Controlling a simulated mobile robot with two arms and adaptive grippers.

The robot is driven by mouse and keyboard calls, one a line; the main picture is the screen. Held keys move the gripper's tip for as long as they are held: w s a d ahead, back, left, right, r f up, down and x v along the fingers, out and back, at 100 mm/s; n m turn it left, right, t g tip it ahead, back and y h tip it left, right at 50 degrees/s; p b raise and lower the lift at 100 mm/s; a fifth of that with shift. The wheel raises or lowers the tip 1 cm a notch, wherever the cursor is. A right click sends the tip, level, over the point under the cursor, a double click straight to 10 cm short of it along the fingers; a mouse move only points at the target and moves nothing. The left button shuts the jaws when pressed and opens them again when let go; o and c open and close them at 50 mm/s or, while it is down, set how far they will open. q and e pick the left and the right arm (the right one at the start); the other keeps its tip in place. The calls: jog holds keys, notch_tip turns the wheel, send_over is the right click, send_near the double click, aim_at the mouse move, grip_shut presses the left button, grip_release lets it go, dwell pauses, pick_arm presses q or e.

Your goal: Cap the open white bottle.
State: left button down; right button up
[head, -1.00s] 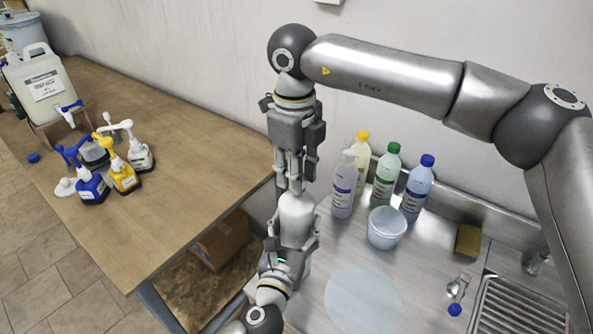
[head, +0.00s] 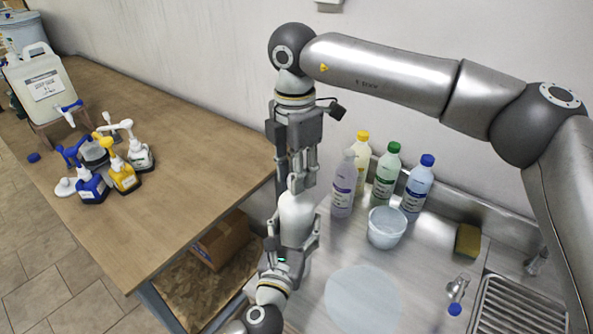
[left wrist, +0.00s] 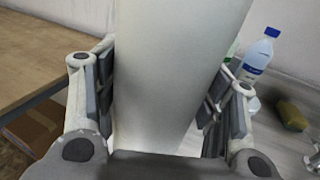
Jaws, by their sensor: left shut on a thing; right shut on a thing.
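The white bottle (head: 296,215) stands roughly upright at the steel counter's left side. My left gripper (head: 293,244) is shut around its body from the front. In the left wrist view the bottle (left wrist: 178,70) fills the space between the fingers, and its top is out of frame. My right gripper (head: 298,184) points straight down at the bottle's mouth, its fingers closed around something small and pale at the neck. This looks like the cap, but the fingers hide most of it. I cannot tell how far it is seated.
Bottles with white, yellow, green and blue tops (head: 417,187) stand by the wall, right of the grippers. The wooden table (head: 165,190) at left holds pump bottles and a jerrycan (head: 40,83).

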jog(key=m, duration=0.5)
jog(key=shift+w+m, duration=0.1)
jog(key=shift+m, duration=0.3)
jog(key=m, duration=0.3)
jog(key=shift+r, duration=0.1)
jog(key=m, duration=0.2)
jog(key=shift+m, duration=0.3)
jog(key=o, duration=0.6)
jog(key=shift+r, duration=2.15)
